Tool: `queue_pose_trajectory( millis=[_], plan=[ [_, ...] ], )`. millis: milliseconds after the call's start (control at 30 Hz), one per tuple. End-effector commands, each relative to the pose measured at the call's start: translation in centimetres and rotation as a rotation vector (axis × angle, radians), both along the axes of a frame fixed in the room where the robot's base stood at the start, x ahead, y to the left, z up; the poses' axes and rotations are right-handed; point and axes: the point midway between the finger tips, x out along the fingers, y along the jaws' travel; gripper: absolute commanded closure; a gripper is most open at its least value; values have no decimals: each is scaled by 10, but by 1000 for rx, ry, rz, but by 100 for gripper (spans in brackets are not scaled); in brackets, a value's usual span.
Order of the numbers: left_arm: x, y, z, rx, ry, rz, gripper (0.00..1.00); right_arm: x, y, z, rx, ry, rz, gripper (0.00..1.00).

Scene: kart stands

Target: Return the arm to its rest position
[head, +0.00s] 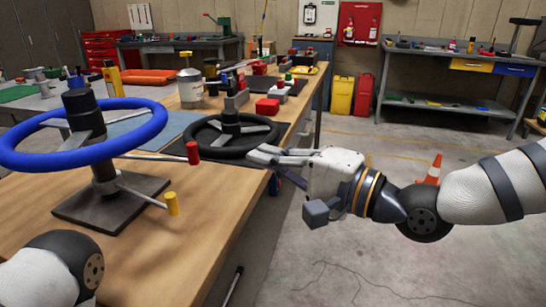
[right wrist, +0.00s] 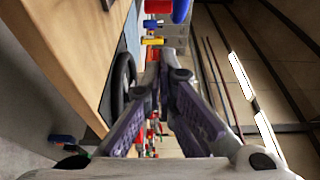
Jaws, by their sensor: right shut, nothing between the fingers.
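My right gripper (head: 268,158) is in the head view, reaching in from the right, at the right edge of the wooden bench (head: 213,200). It is shut and empty, with its fingertips close to the black steering wheel (head: 232,145); I cannot tell whether they touch. In the right wrist view the gripper's fingers (right wrist: 160,85) come together, with the black wheel (right wrist: 122,85) just left of them. A part of my left arm shows at the lower left of the head view, but the left gripper is not in view.
A blue steering wheel (head: 85,145) stands on a dark base at the bench's left, with red-tipped and yellow-tipped levers. A white can (head: 190,88) and red blocks (head: 267,107) stand further back. An orange cone (head: 434,169) is on the floor behind my right arm. Open floor lies right of the bench.

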Motion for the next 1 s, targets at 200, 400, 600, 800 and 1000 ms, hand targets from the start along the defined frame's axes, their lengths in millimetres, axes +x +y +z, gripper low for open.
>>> queue_pose_trajectory(
  millis=[200,400,600,800,1000],
  plan=[
    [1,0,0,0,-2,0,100,-8,-6,0,1,-1,0,100],
    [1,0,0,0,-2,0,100,-7,-6,0,1,-1,0,100],
    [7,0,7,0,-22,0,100,-33,-3,-80,-155,119,1,100],
    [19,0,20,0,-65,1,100,-139,-33,-244,-571,361,72,100],
    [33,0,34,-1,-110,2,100,-290,-112,-341,-1029,551,284,100]
  ],
)
